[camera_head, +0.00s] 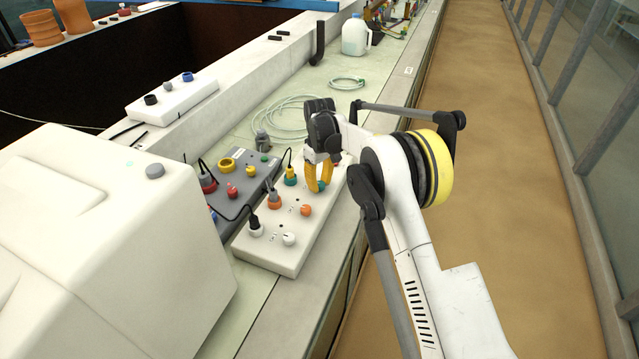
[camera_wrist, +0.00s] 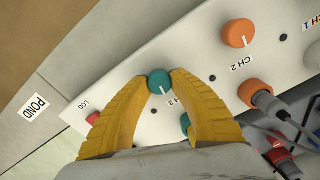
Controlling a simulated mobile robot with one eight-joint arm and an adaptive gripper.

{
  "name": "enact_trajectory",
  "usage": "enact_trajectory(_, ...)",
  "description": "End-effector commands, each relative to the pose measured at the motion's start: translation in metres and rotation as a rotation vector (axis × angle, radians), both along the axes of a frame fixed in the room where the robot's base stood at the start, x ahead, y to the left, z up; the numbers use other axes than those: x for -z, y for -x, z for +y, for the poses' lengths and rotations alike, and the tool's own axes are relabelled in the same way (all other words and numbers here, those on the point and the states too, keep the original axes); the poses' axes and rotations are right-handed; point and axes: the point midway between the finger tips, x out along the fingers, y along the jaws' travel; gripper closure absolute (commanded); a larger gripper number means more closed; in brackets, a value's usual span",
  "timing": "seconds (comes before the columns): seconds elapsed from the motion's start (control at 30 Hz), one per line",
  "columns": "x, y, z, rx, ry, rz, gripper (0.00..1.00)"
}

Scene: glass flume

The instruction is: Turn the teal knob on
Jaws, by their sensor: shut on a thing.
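The teal knob (camera_wrist: 160,82) is a small round knob with a white pointer line, on a white control box (camera_head: 278,258) beside a partly hidden channel label. In the wrist view my gripper (camera_wrist: 160,77) has its two yellow fingers on either side of the knob, tips against it. The white line points toward the bottom, slightly right. In the head view my gripper (camera_head: 319,188) reaches down to the far part of the box, and its fingers mostly hide the knob. A teal socket (camera_head: 290,181) sits just left of the fingers; it is partly covered by a finger in the wrist view (camera_wrist: 186,122).
An orange knob (camera_head: 306,210) and a white knob (camera_head: 289,239) share the box. Plugged cables stand along its left side, beside a grey box (camera_head: 245,180). A red LOG button (camera_wrist: 93,118) is near the left finger. Coiled tubing (camera_head: 285,115) lies behind.

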Motion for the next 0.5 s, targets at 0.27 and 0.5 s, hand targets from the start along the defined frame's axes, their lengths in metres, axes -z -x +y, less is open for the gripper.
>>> enact_trajectory(0.27, -0.0003, -0.0004, -0.0005, 0.243, 0.000, 0.000, 1.00)
enact_trajectory(0.5, 0.0000, -0.0006, -0.0010, 0.472, 0.000, 0.000, 1.00)
